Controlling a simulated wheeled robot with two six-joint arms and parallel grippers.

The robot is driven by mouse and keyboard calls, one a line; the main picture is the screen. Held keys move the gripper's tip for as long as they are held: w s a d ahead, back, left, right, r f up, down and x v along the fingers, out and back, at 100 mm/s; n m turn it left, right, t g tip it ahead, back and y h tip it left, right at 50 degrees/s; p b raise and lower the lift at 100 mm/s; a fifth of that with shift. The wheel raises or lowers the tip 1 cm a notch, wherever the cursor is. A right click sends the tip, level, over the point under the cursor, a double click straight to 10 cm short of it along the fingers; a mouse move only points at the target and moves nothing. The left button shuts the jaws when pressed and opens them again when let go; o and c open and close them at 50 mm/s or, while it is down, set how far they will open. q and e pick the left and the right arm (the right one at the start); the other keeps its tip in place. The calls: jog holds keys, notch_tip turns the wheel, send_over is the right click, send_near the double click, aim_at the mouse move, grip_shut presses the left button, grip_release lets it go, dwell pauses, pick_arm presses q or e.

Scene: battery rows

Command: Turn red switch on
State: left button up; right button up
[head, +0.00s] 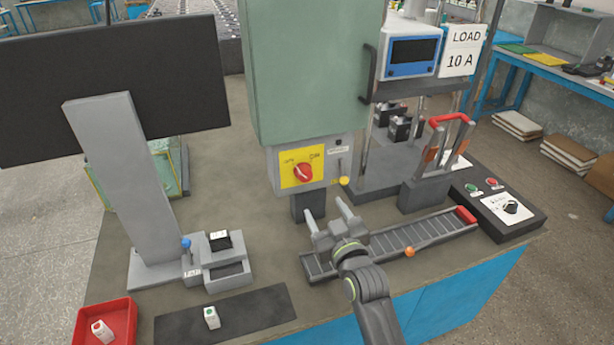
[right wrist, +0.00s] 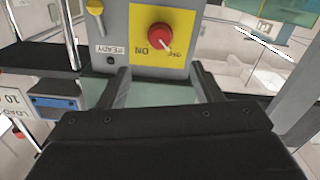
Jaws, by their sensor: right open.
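The red switch (head: 303,173) is a round knob on a yellow plate (head: 288,181), on a grey box under the green cabinet. In the right wrist view the red switch (right wrist: 160,37) appears upside down, its pale mark pointing toward the OFF label; ON is on the other side. My right gripper (head: 323,208) is open and empty, below and slightly right of the switch in the head view. In the right wrist view its two fingers (right wrist: 164,84) are spread, with the knob beyond and between them, apart from both. My left gripper is out of view.
A small yellow knob (head: 343,181) sits right of the switch. The green cabinet (head: 308,70) rises above. A ladder-like grey tray (head: 435,232) lies by my right arm. A control box (head: 510,222) stands right; a monitor (head: 110,85) stands left.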

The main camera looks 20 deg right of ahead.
aim_at(306, 178)
jog(key=w, duration=1.3)
jog(key=shift+w+a+p, duration=0.1)
jog(key=shift+a+p, duration=0.15)
jog(key=shift+p, duration=0.05)
jog(key=c, duration=1)
